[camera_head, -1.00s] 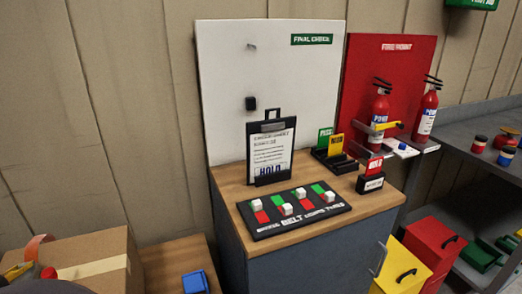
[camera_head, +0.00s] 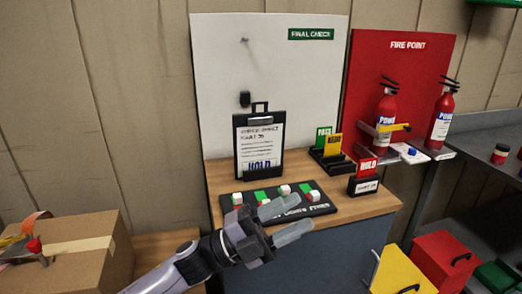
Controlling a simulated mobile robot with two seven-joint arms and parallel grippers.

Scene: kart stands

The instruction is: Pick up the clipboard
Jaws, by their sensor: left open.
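The clipboard (camera_head: 259,147) stands upright at the back left of the wooden counter, in front of the white "FINAL CHECK" board. It has a black frame, a dark clip at the top and a white printed sheet with "HOLD" at its lower edge. My left gripper (camera_head: 287,221) comes in from the lower left, its grey fingers apart and pointing right. It is empty and in front of the switch panel, nearer to me than the clipboard and apart from it. It hides part of the panel. My right gripper is not in view.
The black switch panel (camera_head: 319,206) lies at the counter's front. Card holders (camera_head: 333,163) and a red "HOLD" card stand (camera_head: 366,184) are right of the clipboard. A cardboard box (camera_head: 77,249) is at the left.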

